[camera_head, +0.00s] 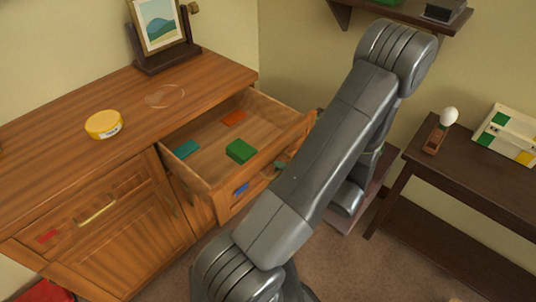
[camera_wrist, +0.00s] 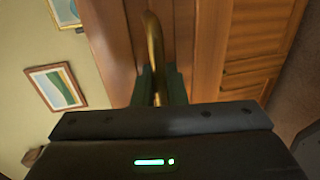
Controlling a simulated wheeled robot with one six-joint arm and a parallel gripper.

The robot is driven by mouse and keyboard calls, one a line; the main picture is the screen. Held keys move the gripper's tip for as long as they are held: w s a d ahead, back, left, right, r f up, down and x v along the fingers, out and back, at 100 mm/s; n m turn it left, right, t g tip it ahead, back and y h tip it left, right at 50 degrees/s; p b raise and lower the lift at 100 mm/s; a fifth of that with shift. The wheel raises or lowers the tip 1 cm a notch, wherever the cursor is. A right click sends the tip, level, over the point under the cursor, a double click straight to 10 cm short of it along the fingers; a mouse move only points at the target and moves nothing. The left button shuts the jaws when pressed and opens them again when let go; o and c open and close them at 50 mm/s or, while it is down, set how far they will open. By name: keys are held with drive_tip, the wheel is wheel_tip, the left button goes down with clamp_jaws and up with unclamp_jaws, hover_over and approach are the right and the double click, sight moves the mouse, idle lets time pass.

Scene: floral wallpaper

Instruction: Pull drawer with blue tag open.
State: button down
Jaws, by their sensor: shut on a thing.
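The drawer (camera_head: 228,203) with the blue tag (camera_head: 241,189) stands pulled out of the wooden cabinet in the head view, its inside showing. In it lie a green block (camera_head: 240,151), a teal piece (camera_head: 187,149) and an orange-red piece (camera_head: 233,118). In the wrist view my gripper (camera_wrist: 160,88) is shut on a brass handle (camera_wrist: 155,45), one finger on each side of the bar. In the head view my arm hides most of the gripper and the right part of the drawer front.
The cabinet top (camera_head: 60,128) bears a yellow round tin (camera_head: 103,124), a clear disc and a framed picture (camera_head: 159,22). A red-tagged drawer (camera_head: 75,222) at left is shut. A dark side table (camera_head: 470,175) stands at right. Carpet lies in front.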

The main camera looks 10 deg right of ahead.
drive_tip(key=shift+f+p+v, duration=0.15)
drive_tip(key=shift+v, duration=0.55)
drive_tip(key=shift+f+p+v, duration=0.1)
drive_tip(key=shift+p+v, duration=0.05)
drive_tip(key=shift+v, duration=0.5)
drive_tip(key=c, duration=1.6)
unclamp_jaws()
drive_tip(key=shift+d, duration=0.1)
drive_tip(key=p+v, duration=0.1)
drive_tip(key=v, duration=1.2)
drive_tip(key=shift+s+d, duration=0.2)
drive_tip(key=shift+s, duration=0.15)
